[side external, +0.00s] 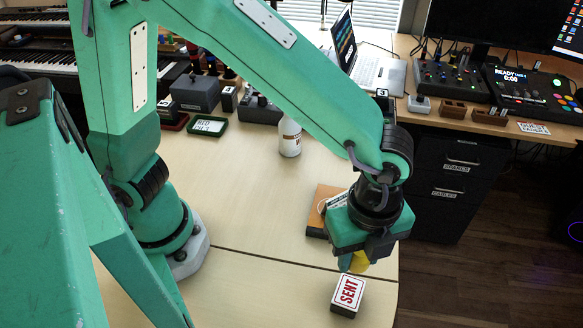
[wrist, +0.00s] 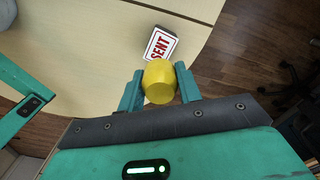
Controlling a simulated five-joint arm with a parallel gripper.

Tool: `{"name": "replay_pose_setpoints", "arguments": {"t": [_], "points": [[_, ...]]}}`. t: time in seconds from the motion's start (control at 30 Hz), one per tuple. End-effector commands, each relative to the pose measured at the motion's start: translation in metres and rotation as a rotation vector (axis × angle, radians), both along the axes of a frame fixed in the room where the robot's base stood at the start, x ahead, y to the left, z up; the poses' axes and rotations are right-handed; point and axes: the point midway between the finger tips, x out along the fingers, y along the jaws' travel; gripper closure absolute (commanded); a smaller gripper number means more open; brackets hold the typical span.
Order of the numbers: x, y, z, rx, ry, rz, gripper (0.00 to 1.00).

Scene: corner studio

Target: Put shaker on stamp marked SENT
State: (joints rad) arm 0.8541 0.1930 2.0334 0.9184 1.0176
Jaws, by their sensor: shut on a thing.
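The shaker is a yellow rounded thing; it shows between the fingers in the wrist view (wrist: 159,82) and partly under the gripper in the side external view (side external: 359,263). My gripper (wrist: 159,88) is shut on it, one teal finger on each side. In the side external view my gripper (side external: 356,264) points down near the table's right edge. The stamp marked SENT (side external: 348,294) is a small block with a white top and red letters, lying on the table just in front of and below the shaker. It also shows in the wrist view (wrist: 160,44), its lower part hidden by the shaker.
An orange-brown block or book (side external: 318,222) lies behind my gripper, partly hidden. A white bottle (side external: 289,138) and a green-framed sign (side external: 208,126) stand farther back. The table's right edge is close to the stamp. The middle of the table (side external: 250,200) is clear.

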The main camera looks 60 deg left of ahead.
Motion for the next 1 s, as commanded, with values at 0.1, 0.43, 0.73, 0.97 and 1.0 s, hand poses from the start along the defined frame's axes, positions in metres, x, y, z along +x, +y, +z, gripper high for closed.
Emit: {"name": "replay_pose_setpoints", "arguments": {"t": [0.1,0.43,0.73,0.97,1.0], "points": [[-0.003,-0.004,0.0,0.0,0.0,-0.013,0.88],[-0.003,-0.003,-0.016,0.002,0.002,-0.013,0.88],[-0.002,-0.004,-0.04,0.0,-0.001,-0.012,0.88],[-0.002,-0.003,-0.046,0.001,0.001,-0.012,0.88],[-0.003,-0.003,-0.05,0.001,0.001,-0.012,0.88]]}}
